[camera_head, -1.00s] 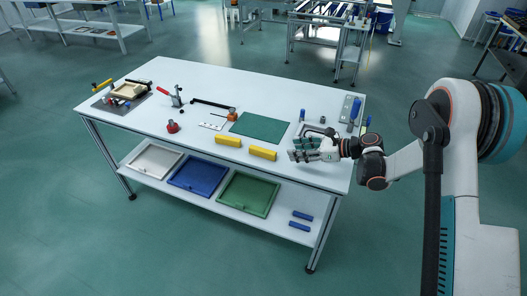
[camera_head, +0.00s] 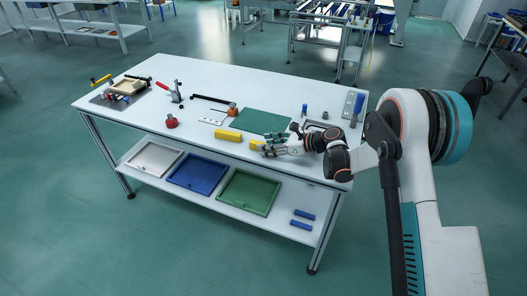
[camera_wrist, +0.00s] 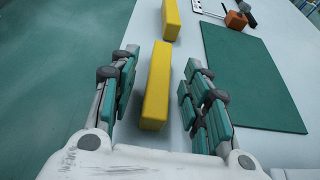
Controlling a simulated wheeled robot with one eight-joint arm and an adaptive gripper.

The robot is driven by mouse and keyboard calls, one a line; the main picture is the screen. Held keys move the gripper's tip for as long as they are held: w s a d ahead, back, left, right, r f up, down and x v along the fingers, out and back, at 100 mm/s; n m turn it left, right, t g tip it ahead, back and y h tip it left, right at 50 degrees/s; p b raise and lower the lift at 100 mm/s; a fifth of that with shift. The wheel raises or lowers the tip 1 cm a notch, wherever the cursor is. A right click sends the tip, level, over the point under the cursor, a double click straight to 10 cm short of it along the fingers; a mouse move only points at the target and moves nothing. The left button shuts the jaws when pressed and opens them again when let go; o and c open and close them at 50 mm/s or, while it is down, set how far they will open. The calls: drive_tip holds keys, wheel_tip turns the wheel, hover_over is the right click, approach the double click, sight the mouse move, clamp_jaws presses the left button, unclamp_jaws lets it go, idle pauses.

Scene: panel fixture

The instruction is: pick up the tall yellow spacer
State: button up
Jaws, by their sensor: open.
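Two yellow spacers lie near the table's front edge. The nearer one shows in the wrist view (camera_wrist: 156,88) between my fingers, with a gap on both sides; in the head view (camera_head: 256,145) my fingers partly cover its right end. The farther one lies beyond my fingertips in the wrist view (camera_wrist: 170,20) and to the left in the head view (camera_head: 228,136). I cannot tell surely which is the taller. My gripper (camera_head: 268,148) is open and empty, its two fingers on either side of the nearer spacer in the wrist view (camera_wrist: 162,66).
A green mat (camera_head: 262,121) lies beside the spacers. An orange block (camera_wrist: 235,20) and a white perforated strip (camera_head: 212,121) lie farther off. A red-based part (camera_head: 171,122) stands to the left. The table's front edge is close to the spacers.

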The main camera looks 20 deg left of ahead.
drive_tip(key=shift+a+f, duration=0.15)
drive_tip(key=shift+a, duration=0.2)
clamp_jaws()
drive_tip(key=shift+r, duration=0.2)
